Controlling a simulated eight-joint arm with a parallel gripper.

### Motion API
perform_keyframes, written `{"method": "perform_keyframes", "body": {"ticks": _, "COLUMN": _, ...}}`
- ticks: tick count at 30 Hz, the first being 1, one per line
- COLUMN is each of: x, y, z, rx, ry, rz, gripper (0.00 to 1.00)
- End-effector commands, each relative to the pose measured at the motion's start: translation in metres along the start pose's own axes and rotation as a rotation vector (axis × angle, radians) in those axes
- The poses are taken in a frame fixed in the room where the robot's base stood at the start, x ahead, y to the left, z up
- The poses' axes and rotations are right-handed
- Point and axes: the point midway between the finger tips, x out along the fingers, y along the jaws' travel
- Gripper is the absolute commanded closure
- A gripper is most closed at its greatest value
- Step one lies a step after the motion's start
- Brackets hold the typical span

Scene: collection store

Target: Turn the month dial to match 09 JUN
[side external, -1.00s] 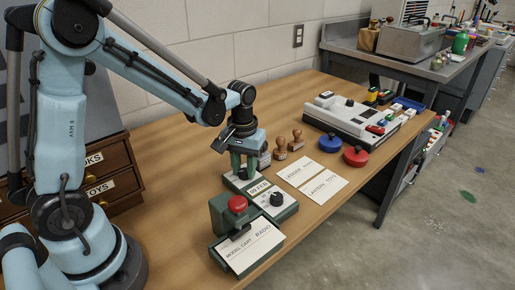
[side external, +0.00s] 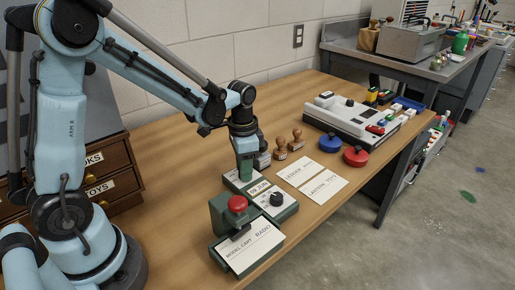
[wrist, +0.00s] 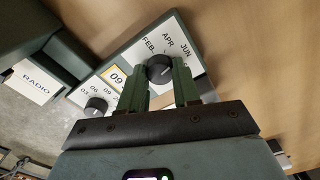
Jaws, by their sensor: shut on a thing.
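My gripper (wrist: 158,74) is shut on the black month dial (wrist: 159,66), one green finger on each side of the knob. FEB, APR and JUN are printed around it on a white plate (wrist: 192,42). In the side view my gripper (side external: 245,177) points down over the far end of the date unit and hides the month dial. The date window (side external: 259,187) there seems to read 09 JUN, in small print. In the wrist view the window (wrist: 116,76) shows 09, and a finger hides the rest. The day dial (wrist: 95,106) stands free beside it.
A green stamping press with a red knob (side external: 237,203) stands close in front, holding a RADIO card (side external: 250,248). Wooden stamps (side external: 280,148), two white cards (side external: 321,186) and blue and red ink pots (side external: 331,143) lie to the right. The front right tabletop is clear.

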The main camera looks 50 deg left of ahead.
Motion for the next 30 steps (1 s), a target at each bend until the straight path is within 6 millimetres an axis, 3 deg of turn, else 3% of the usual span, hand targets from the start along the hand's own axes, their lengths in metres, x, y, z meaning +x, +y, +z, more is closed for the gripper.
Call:
{"method": "perform_keyframes", "body": {"ticks": 12, "x": -0.0001, "y": 0.0001, "z": -0.0001, "rx": 0.187, "ry": 0.000, "rz": 0.000, "gripper": 0.99}}
{"method": "perform_keyframes", "body": {"ticks": 29, "x": -0.0001, "y": 0.0001, "z": -0.0001, "rx": 0.212, "ry": 0.000, "rz": 0.000, "gripper": 0.99}}
{"method": "perform_keyframes", "body": {"ticks": 30, "x": -0.0001, "y": 0.0001, "z": -0.0001, "rx": 0.212, "ry": 0.000, "rz": 0.000, "gripper": 0.62}}
